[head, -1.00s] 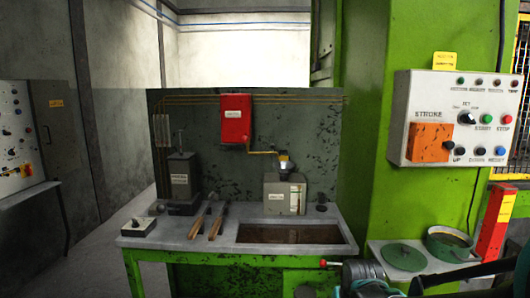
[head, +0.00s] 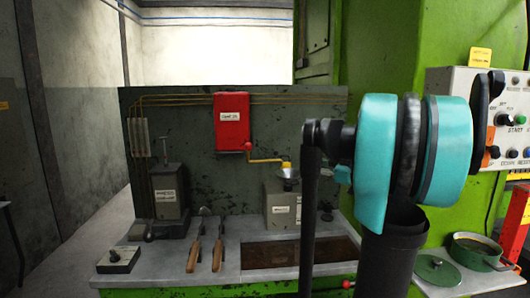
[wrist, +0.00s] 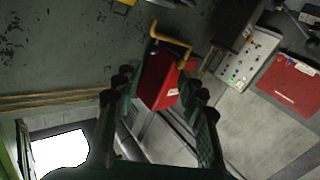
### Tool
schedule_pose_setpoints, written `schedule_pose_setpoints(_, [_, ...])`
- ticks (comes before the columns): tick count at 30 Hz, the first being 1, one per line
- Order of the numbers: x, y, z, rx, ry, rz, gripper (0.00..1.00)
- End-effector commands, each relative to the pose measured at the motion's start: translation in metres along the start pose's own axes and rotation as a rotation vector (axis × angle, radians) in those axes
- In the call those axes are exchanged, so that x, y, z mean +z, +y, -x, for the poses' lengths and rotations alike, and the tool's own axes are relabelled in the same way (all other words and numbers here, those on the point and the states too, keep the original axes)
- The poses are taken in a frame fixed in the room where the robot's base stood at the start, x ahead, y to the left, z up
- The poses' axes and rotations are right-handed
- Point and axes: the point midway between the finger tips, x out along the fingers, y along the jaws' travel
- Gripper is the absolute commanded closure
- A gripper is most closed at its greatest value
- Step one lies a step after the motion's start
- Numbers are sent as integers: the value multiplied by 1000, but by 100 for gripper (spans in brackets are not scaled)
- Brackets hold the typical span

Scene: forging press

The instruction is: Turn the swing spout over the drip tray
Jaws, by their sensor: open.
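The swing spout (head: 266,160) is a thin yellow bent pipe that comes out below a red box (head: 231,121) on the dark back panel. Its end is above the small cup on a grey box (head: 284,208). The drip tray (head: 262,265) appears to be the brown sunken rectangle in the bench top, in front of that box. In the wrist view the spout (wrist: 168,40) shows upside down beyond the red box (wrist: 158,82). My gripper (wrist: 158,92) is open and empty, with the red box seen between its fingers. Its fingertips cannot be made out in the head view.
Two wooden-handled tools (head: 205,248) lie on the bench left of the tray. A dark pump-like unit (head: 170,195) and a small switch box (head: 118,259) stand farther left. A green pan (head: 477,249) and control panel (head: 510,135) are at right.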

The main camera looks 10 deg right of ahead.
Motion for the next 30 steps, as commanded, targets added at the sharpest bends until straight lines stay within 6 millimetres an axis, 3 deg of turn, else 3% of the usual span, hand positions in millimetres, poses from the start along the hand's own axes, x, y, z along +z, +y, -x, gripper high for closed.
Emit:
schedule_pose_setpoints(4, [-10, 10, 0, 16, 33, 32, 59])
schedule_pose_setpoints(8, [-10, 9, -15, 12, 33, 32, 59])
schedule_pose_setpoints(24, [-13, 10, -121, 10, 31, 30, 59])
schedule_pose_setpoints(30, [-14, 11, -152, 12, 31, 30, 59])
